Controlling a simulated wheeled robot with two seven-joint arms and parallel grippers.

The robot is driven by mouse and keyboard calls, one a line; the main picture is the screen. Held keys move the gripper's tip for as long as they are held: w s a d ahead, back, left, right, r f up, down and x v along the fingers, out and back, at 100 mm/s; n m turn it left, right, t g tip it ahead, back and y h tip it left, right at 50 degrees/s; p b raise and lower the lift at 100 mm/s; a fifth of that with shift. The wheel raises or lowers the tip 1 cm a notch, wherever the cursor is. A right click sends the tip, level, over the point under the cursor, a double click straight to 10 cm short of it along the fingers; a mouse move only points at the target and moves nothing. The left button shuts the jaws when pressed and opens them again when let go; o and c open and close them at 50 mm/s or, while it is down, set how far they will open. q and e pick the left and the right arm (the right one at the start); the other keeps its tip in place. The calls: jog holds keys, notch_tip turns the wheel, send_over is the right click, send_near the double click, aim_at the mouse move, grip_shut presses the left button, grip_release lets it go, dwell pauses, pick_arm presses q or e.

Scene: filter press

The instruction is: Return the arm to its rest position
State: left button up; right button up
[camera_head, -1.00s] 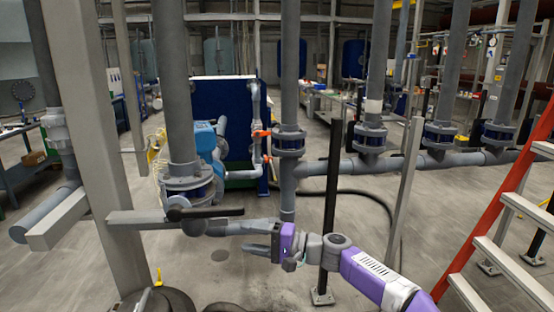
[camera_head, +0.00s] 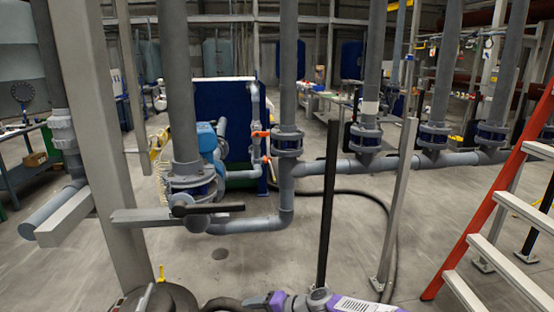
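My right arm comes in from the lower right, and its purple and grey gripper (camera_head: 258,301) lies low at the bottom edge of the head view. The edge cuts part of it off, so I cannot tell how far its fingers are apart. I see nothing held in it. It is well below and apart from the black valve lever (camera_head: 208,210), which lies roughly level by the flanged grey pipe. My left gripper is not in view.
A grey post (camera_head: 98,150) stands at the left, with a dark round object (camera_head: 160,299) near its foot. A thin black post (camera_head: 328,205) stands right of centre. A red-sided ladder (camera_head: 490,215) is at the right. Open floor (camera_head: 270,265) lies between.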

jog(key=s+d+f+g+h, duration=0.1)
jog(key=s+d+f+h, duration=0.1)
jog(key=s+d+f, duration=0.2)
jog(key=s+d+f+g+h+p, duration=0.1)
jog(key=s+d+f, duration=0.3)
jog(key=s+f, duration=0.7)
jog(key=s+d+f+n+h+p, duration=0.1)
jog(key=s+d+f+h, duration=0.2)
jog(key=s+f, duration=0.4)
notch_tip(320, 180, down, 2)
jog(key=shift+s+d+f+g+h, duration=0.25)
jog(key=shift+d+g+h, duration=0.15)
jog(key=shift+d, duration=0.15)
jog(key=shift+n+g+h, duration=0.3)
jog(key=shift+n+h, duration=0.1)
jog(key=shift+n, duration=0.1)
jog(key=s+d, duration=0.1)
jog(key=s, duration=0.2)
jog(key=s+d, duration=0.1)
jog(key=s, duration=0.2)
jog(key=s+d+f, duration=0.1)
jog(key=s, duration=0.2)
jog(key=shift+d+f, duration=0.1)
jog(key=shift+d, duration=0.05)
jog(key=shift+c, duration=0.3)
